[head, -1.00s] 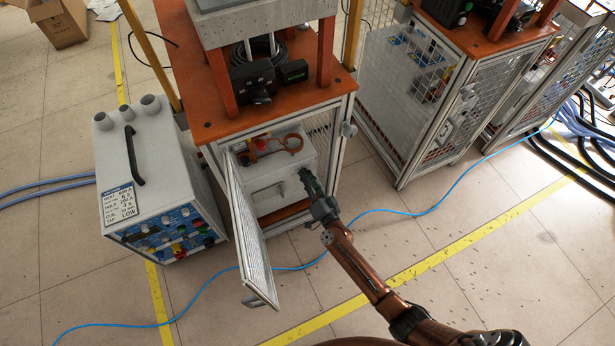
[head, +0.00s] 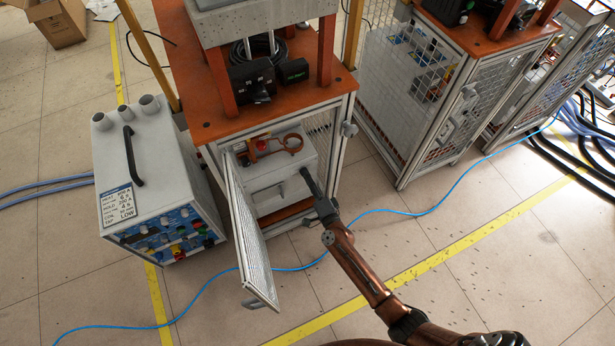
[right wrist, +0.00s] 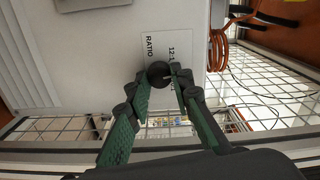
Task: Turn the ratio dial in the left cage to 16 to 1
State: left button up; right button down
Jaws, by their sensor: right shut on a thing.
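The ratio dial (right wrist: 158,72) is a round black knob on the light grey box in the left cage. A white label (right wrist: 165,50) beside it reads RATIO and 12:1; the rest of its scale is partly covered by a finger, and I cannot read the dial's setting. My right gripper (right wrist: 160,82) is shut on the dial, with a green-padded finger on either side. In the head view my right gripper (head: 306,175) reaches the right side of the grey box (head: 275,185) and hides the dial. My left gripper is not in view.
The cage's mesh door (head: 248,235) stands open to the left of my right arm. A grey power unit (head: 155,160) stands left of the cage. A blue cable (head: 430,208) crosses the floor.

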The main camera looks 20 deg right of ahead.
jog(key=shift+m, duration=1)
jog(key=c, duration=1.7)
grip_release()
jog(key=s, duration=1.2)
jog(key=shift+d, duration=0.2)
